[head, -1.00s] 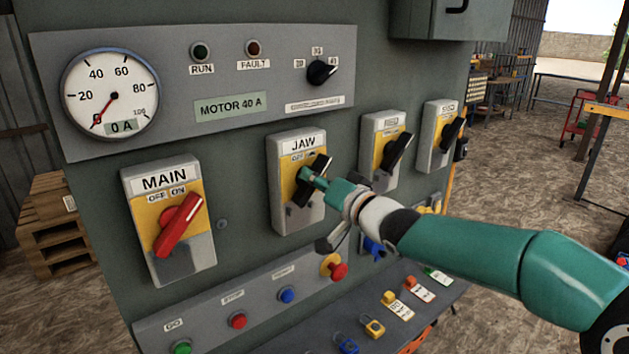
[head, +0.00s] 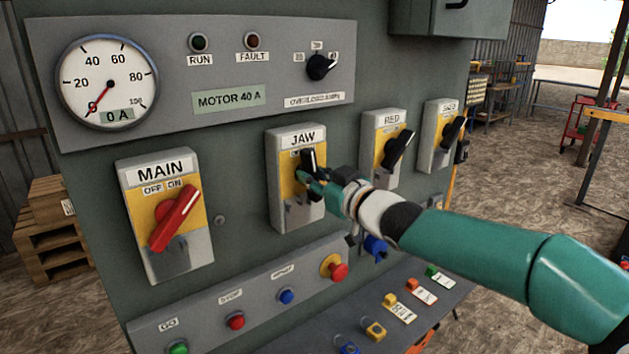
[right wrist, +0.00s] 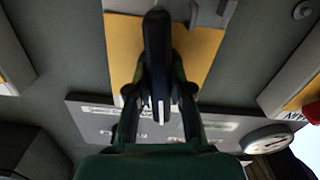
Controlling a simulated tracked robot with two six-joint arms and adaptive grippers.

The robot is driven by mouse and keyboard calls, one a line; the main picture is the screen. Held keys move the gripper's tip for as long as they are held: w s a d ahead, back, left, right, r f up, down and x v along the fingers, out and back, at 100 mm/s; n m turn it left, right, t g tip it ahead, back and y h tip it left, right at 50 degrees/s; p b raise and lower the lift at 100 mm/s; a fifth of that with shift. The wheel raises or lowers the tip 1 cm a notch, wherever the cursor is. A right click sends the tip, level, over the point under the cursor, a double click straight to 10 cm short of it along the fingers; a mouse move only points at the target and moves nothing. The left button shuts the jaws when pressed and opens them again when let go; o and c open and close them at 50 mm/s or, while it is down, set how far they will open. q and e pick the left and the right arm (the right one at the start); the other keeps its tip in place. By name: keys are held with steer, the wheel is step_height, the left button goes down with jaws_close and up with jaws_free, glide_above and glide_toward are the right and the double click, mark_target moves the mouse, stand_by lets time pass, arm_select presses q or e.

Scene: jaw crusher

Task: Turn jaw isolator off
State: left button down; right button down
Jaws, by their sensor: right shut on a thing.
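The jaw isolator (head: 284,212) is a grey box with a yellow plate and a JAW label, on the cabinet front. Its black handle (head: 307,162) now stands nearly upright, partly hidden by my fingers. My right gripper (head: 312,182) is shut on this handle. In the right wrist view the black handle (right wrist: 157,55) lies between the two fingers of my right gripper (right wrist: 158,100), over the yellow plate (right wrist: 200,50). The OFF/ON marks on the jaw isolator are largely covered. My left gripper is not in view.
The MAIN isolator (head: 140,176) with a red tilted handle is at left. Two more isolators with black handles (head: 398,149) (head: 453,131) are at right. Push buttons (head: 235,321) sit below, and a shelf (head: 330,335) holds padlocks and tags. The gauge (head: 125,70) reads 0 A.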

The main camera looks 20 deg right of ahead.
steer(key=n+b, duration=0.1)
steer(key=n, duration=0.3)
steer(key=shift+f, duration=0.15)
steer(key=shift+a+n+b, duration=0.1)
steer(key=shift+n+b, duration=0.4)
steer(key=shift+n, duration=1)
steer(key=c, duration=1)
jaws_free()
steer(key=shift+c, duration=0.2)
steer(key=shift+s, duration=0.1)
steer(key=shift+s+d, duration=0.2)
steer(key=shift+s, duration=0.25)
steer(key=v, duration=1)
steer(key=shift+s, duration=0.4)
